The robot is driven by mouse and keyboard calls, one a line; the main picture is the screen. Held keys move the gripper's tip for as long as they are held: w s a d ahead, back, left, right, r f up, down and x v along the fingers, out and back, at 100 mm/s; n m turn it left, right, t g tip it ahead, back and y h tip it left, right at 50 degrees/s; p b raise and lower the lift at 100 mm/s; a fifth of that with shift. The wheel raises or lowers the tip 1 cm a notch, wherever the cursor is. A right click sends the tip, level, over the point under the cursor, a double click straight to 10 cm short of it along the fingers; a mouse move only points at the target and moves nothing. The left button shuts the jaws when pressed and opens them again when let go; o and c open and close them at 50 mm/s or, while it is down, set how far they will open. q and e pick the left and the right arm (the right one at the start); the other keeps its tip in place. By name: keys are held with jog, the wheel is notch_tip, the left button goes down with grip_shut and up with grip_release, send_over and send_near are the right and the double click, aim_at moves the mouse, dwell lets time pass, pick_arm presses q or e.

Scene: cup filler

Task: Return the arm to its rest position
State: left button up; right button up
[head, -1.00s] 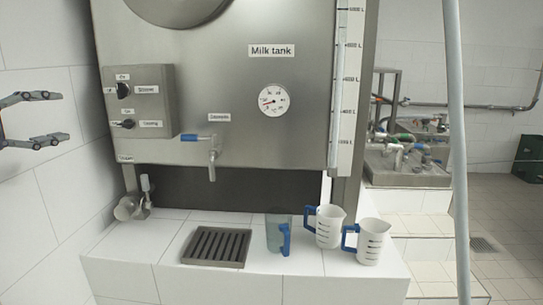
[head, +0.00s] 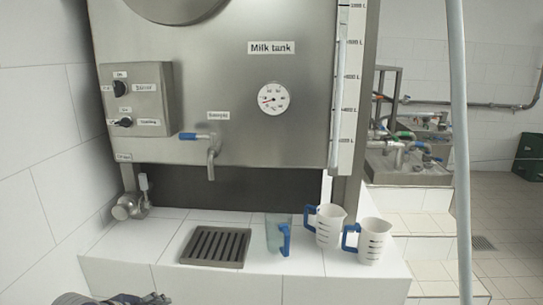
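My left gripper (head: 120,299) shows only as a sliver at the bottom left edge of the head view, below and in front of the tiled counter. Most of it is cut off by the picture edge, so its opening is hidden. Nothing is seen held in the visible part. My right gripper is not in view.
A steel milk tank (head: 225,100) with a blue-handled tap (head: 211,160) stands behind the counter. A drain grate (head: 215,247), a clear jug (head: 274,234) and two white jugs (head: 330,225) (head: 374,240) are on it. A pale vertical pole (head: 459,150) stands at right.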

pick_arm(q)
jog(key=s+d+f+n+g+y, duration=0.1)
jog(key=s+d+f+n, duration=0.1)
jog(key=s+f, duration=0.3)
jog(key=s+d+f+n+g, duration=0.1)
jog(key=s+d+f+n, duration=0.25)
jog(key=s, duration=0.45)
jog(key=s+f+n+g+y, duration=0.2)
jog(key=s+n, duration=0.5)
jog(key=s, duration=0.9)
notch_tip(320, 180, down, 27)
jog(key=s+g, duration=0.1)
jog(key=s+a+f+g, duration=0.1)
jog(key=s+a+f, duration=0.2)
jog(key=s+f, duration=1.2)
jog(key=shift+s+f+y, duration=0.3)
jog(key=shift+s+f, duration=0.1)
jog(key=shift+s, duration=0.55)
jog(key=shift+m, duration=0.25)
